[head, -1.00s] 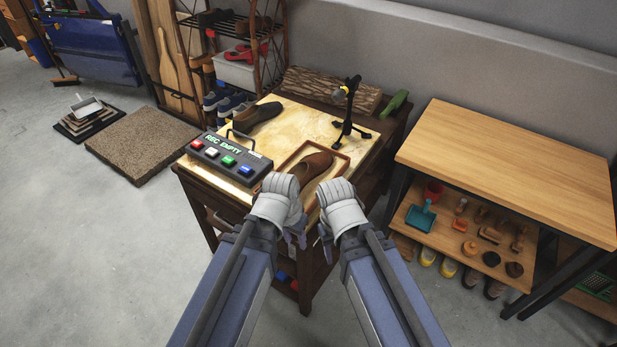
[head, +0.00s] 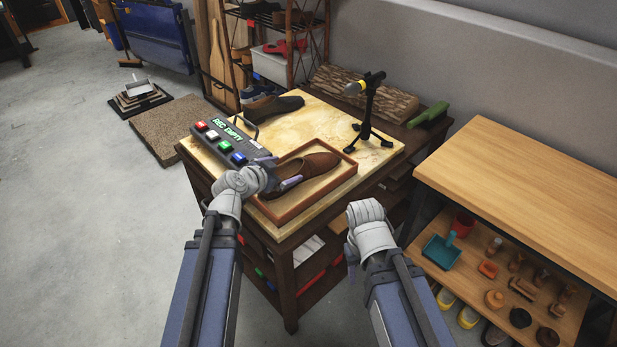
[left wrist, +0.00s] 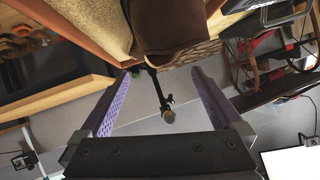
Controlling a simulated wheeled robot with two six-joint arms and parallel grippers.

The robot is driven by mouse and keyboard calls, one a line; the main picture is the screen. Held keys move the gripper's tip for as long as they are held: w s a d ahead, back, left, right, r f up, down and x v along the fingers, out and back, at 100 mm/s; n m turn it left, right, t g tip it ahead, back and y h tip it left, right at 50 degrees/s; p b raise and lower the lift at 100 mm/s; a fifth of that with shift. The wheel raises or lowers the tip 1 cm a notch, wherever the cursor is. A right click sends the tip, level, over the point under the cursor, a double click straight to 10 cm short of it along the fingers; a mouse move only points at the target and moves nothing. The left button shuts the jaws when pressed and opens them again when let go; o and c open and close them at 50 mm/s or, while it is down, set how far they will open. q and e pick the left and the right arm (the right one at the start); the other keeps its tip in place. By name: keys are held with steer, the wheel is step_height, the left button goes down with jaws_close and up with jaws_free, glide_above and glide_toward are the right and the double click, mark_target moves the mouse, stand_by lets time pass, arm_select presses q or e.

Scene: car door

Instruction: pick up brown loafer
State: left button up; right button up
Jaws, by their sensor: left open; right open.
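The brown loafer (head: 312,165) lies in a shallow wooden tray (head: 348,170) on the worktable, toe toward the right. My left gripper (head: 277,171) is open at the loafer's heel end, one purple finger over the near side. In the left wrist view the brown loafer (left wrist: 168,25) shows at the top, beyond the spread purple fingers of my left gripper (left wrist: 161,74); nothing is held between them. My right gripper (head: 352,262) is open and empty in front of the table's near right corner; its fingers are mostly hidden behind its wrist.
A button box (head: 230,142) with a handle stands left of the tray. A dark shoe (head: 275,108) lies behind it. A small black tripod stand (head: 368,125) is at the back right. A wooden bench (head: 535,190) with a cluttered lower shelf stands at right.

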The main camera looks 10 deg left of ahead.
mark_target(301, 164)
arm_select(q)
steer(key=shift+a, duration=0.1)
steer(key=shift+w+f, duration=0.25)
steer(key=shift+w, duration=0.15)
steer(key=shift+d+b+x, duration=0.15)
steer(key=shift+b+x, duration=0.75)
steer(key=shift+x, duration=0.85)
steer(key=shift+d+b+x, duration=0.15)
steer(key=shift+b+x, duration=0.75)
steer(key=shift+x, duration=0.9)
steer(key=shift+s, duration=0.15)
steer(key=shift+r, duration=0.1)
steer(key=shift+c, duration=0.2)
jaws_close()
step_height(301, 164, up, 10)
steer(key=p, duration=1)
